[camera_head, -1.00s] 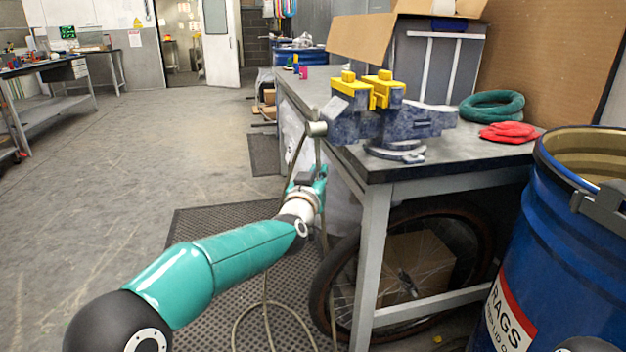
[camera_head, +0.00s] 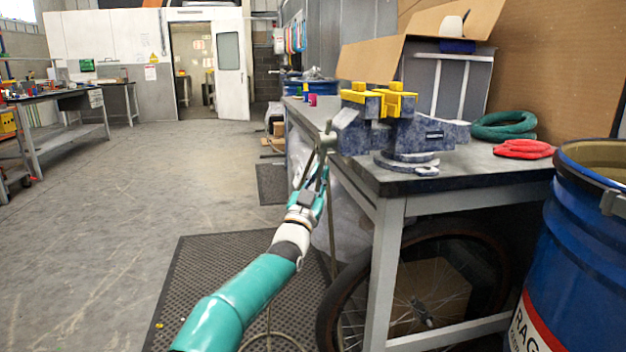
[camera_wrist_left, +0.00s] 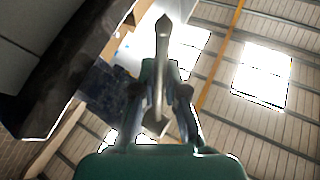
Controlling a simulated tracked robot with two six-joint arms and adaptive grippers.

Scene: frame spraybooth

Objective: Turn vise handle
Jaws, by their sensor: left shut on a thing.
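The blue-grey vise (camera_head: 432,137) with yellow jaw covers (camera_head: 378,100) is mounted at the near left corner of the workbench. Its handle (camera_head: 328,136) is a thin grey bar at the vise's left end, tilted, with its upper end free. My left gripper (camera_head: 314,178) is below the vise's screw end, left of the bench edge, and is shut on the lower part of the handle. In the left wrist view, the pointed handle bar (camera_wrist_left: 163,45) stands between the two fingers (camera_wrist_left: 160,95). My right gripper is out of view.
The workbench (camera_head: 480,178) carries a green coil (camera_head: 503,126), a red cloth-like item (camera_head: 523,149) and a cardboard box (camera_head: 420,45). A blue rag drum (camera_head: 575,235) stands at right. A bicycle wheel (camera_head: 345,305) is under the bench. Floor at left is open.

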